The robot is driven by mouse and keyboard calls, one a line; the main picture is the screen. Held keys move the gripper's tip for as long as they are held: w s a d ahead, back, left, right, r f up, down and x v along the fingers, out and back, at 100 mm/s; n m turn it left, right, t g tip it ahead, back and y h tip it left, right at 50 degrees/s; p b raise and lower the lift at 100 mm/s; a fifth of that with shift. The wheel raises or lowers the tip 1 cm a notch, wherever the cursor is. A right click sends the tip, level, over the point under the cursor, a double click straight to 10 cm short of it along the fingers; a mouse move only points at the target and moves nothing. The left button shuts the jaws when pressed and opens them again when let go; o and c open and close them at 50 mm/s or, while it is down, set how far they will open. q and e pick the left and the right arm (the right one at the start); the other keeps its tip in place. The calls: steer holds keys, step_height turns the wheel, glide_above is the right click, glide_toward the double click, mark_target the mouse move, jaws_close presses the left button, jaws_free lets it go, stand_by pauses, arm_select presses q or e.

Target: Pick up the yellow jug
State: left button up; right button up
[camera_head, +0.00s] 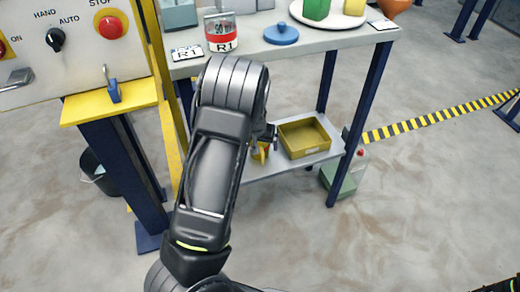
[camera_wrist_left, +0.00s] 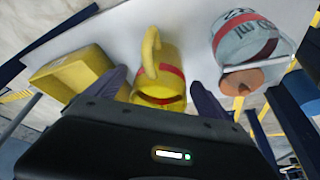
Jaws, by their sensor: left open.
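The yellow jug (camera_wrist_left: 168,68), with a red band and a yellow handle, stands on the lower shelf of the rack. In the head view only a small part of the yellow jug (camera_head: 259,152) shows beside my left arm, which hides the rest. My left gripper (camera_wrist_left: 158,80) is open, its two fingers on either side of the jug, with the handle between them. I cannot tell whether the fingers touch it. In the head view my left gripper (camera_head: 268,134) is partly hidden behind my arm.
A yellow bin (camera_head: 304,137) sits right of the jug on the lower shelf. A clear measuring jug (camera_wrist_left: 250,45) with a red band stands close by in the wrist view. The upper shelf (camera_head: 335,36) and blue post (camera_head: 358,120) bound the space.

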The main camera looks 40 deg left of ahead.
stand_by(0.4)
arm_select(q)
steer(key=c, duration=1.5)
steer(key=shift+r, duration=0.15)
steer(key=shift+r+p, duration=0.35)
steer(key=shift+r, duration=0.2)
steer(key=p+v, duration=0.1)
steer(key=v, duration=0.1)
steer(key=shift+r, duration=0.3)
steer(key=s+d+p, duration=0.1)
steer(key=s+d, duration=0.2)
steer(key=s, duration=0.5)
steer(key=s+d+p, duration=0.2)
steer(key=s+d, duration=0.1)
steer(key=s, duration=0.5)
steer(key=shift+d, duration=0.35)
